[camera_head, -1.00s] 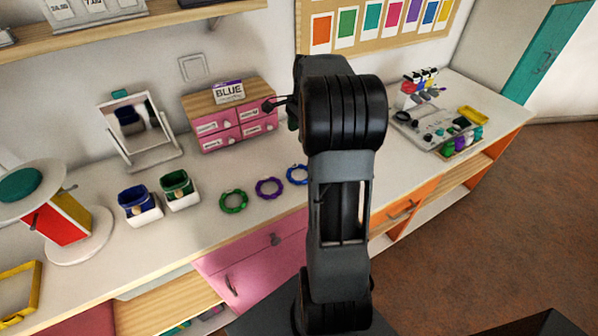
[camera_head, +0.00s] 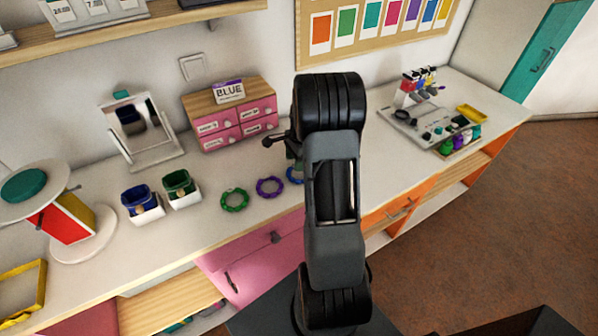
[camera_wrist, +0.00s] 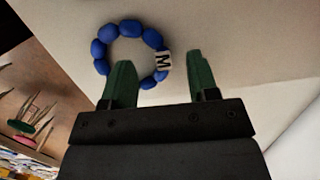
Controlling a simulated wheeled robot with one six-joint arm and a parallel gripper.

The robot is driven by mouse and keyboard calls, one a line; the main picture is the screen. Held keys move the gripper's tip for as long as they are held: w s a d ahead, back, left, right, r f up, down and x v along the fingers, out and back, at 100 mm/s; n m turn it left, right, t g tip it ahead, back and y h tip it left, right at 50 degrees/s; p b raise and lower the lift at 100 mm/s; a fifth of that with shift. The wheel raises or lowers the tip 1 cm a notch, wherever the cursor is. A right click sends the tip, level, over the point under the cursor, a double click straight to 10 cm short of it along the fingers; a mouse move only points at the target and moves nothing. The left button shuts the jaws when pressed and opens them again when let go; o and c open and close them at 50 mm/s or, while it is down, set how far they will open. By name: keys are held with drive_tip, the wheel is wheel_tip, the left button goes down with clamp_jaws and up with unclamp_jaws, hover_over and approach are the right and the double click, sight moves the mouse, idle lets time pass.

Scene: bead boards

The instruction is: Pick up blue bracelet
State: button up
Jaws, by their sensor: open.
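The blue bracelet (camera_wrist: 130,29) is a ring of blue beads with one white bead marked M. It lies on the white counter, and in the head view only its left part (camera_head: 292,175) shows beside my arm. My gripper (camera_wrist: 160,62) is open, its two green fingers apart. In the wrist view the left finger overlaps the near part of the ring, and the right finger is outside it, right of the M bead. I cannot tell how high the fingers are above the counter. In the head view my arm mostly hides the gripper.
A purple bracelet (camera_head: 270,187) and a green bracelet (camera_head: 235,200) lie left of the blue one. Behind stands a pink drawer box (camera_head: 220,141) with a BLUE sign (camera_head: 229,91). The counter's front edge is close.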

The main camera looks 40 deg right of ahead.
drive_tip(key=shift+a+f, duration=0.1)
drive_tip(key=shift+f, duration=0.65)
drive_tip(key=c, duration=1)
